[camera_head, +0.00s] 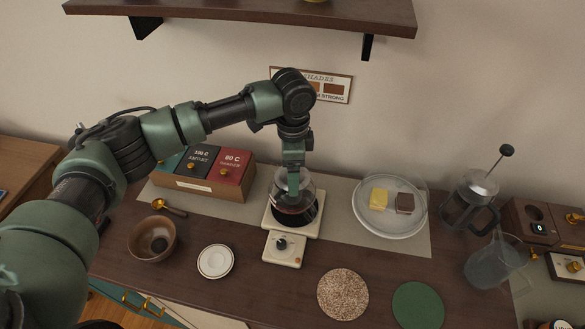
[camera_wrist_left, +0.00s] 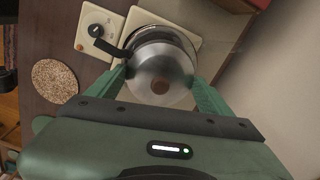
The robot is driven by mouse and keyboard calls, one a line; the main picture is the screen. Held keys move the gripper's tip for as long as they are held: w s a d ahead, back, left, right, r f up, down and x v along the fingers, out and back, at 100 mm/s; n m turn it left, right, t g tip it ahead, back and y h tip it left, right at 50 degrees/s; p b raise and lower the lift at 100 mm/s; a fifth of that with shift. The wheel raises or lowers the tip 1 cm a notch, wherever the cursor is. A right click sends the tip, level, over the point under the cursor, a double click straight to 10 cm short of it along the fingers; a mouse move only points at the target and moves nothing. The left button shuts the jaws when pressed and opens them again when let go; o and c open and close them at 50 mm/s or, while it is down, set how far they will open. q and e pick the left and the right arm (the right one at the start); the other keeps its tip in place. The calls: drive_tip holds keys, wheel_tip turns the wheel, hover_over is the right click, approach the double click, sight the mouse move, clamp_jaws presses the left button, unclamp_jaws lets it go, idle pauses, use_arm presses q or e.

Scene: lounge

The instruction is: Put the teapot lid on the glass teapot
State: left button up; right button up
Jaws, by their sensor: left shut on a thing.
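The glass teapot (camera_head: 303,207), with dark liquid low in it, stands on a cream warmer (camera_head: 270,223). My left gripper (camera_head: 293,172) points down directly over the teapot's mouth. In the left wrist view the teapot lid (camera_wrist_left: 150,68), a steel disc with a brown knob, is between the fingers of my left gripper (camera_wrist_left: 163,82), which is shut on it. The lid covers most of the teapot below it in that view. I cannot tell whether the lid touches the teapot's rim. My right gripper is not in view.
A tea box (camera_head: 205,188) stands left of the teapot. A wooden bowl (camera_head: 136,246) and white saucer (camera_head: 203,262) lie in front to the left. A glass plate (camera_head: 366,224) and French press (camera_head: 456,213) stand to the right. A shelf (camera_head: 240,14) hangs above.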

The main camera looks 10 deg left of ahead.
use_arm(q)
drive_tip(key=o, duration=1.3)
drive_tip(key=shift+r, duration=0.15)
wheel_tip(320, 180, up, 8)
drive_tip(key=shift+f+b, duration=0.2)
drive_tip(key=shift+b, duration=0.85)
drive_tip(key=shift+f, duration=0.1)
